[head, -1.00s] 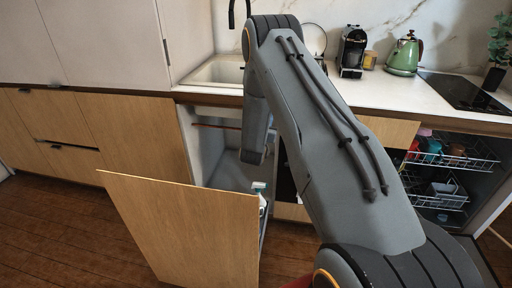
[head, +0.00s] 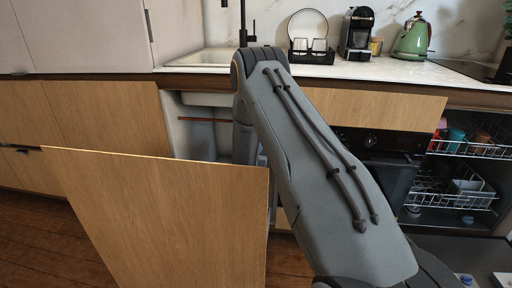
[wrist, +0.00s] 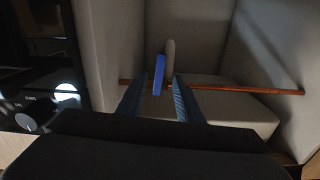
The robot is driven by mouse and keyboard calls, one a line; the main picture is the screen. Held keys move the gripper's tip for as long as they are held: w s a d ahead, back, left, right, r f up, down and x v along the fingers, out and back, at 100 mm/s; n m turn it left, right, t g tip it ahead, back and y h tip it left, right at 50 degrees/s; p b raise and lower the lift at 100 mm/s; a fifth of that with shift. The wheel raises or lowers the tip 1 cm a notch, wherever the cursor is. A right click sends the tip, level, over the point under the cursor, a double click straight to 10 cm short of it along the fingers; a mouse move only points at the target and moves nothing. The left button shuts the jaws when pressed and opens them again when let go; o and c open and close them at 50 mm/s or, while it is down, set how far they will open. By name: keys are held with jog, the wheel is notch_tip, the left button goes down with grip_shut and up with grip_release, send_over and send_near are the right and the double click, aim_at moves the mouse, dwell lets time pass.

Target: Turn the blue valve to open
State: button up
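The blue valve handle (wrist: 158,74) shows in the wrist view as a narrow upright blue lever, with a pale rounded piece just to its right. It is by a copper pipe (wrist: 230,89) that runs across the cabinet interior. My gripper (wrist: 160,82) is open, its two fingers to the left and right of the handle in the picture. I cannot tell whether the fingertips reach the handle's depth or touch it. In the head view the valve and gripper are hidden behind my arm; part of the pipe (head: 203,120) shows inside the open cabinet under the sink.
An open wooden cabinet door (head: 165,215) stands in front at the left. Grey cabinet walls (wrist: 195,40) surround the gripper. A dark appliance with a knob (wrist: 28,122) is at the wrist view's left. An open dishwasher with racks (head: 465,190) is at the right.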

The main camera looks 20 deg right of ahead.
jog(key=x, duration=0.2)
jog(key=b+x, duration=0.1)
jog(key=x, duration=0.2)
jog(key=f+x, duration=0.1)
jog(key=x, duration=0.2)
jog(key=shift+b, duration=0.35)
grip_shut()
